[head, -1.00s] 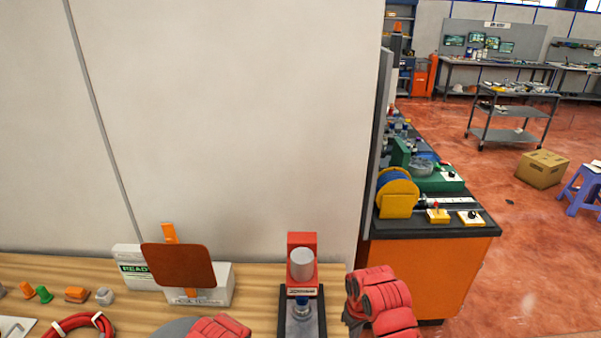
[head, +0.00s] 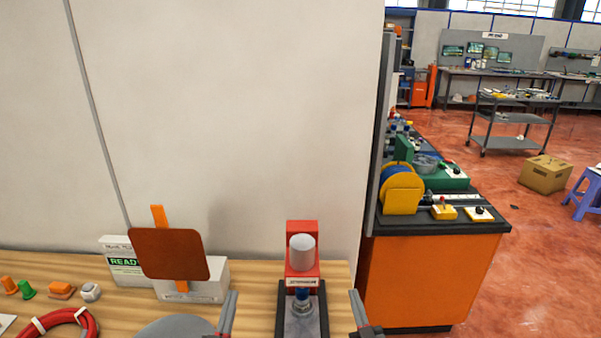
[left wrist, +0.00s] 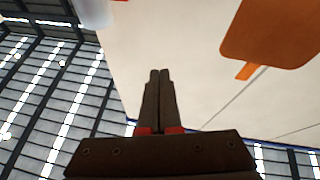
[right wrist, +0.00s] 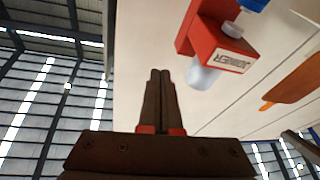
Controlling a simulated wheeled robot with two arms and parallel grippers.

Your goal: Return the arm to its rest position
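My left gripper (head: 231,294) stands in the head view at the front of the wooden bench, fingers pointing up, left of the red press-like device (head: 302,262). Its fingers (left wrist: 160,72) are together with nothing between them in the left wrist view. My right gripper (head: 354,293) stands to the right of the device, fingers also up. Its fingers (right wrist: 160,72) are together and empty in the right wrist view. The device, with its grey cylinder and label, also shows there (right wrist: 212,40). Most of both arms is below the head view.
A brown plate (head: 169,254) on an orange strip stands at a white box (head: 208,283). A red cable coil (head: 66,318) and small orange, green and grey parts lie left on the bench (head: 250,275). An orange cabinet (head: 430,280) stands right.

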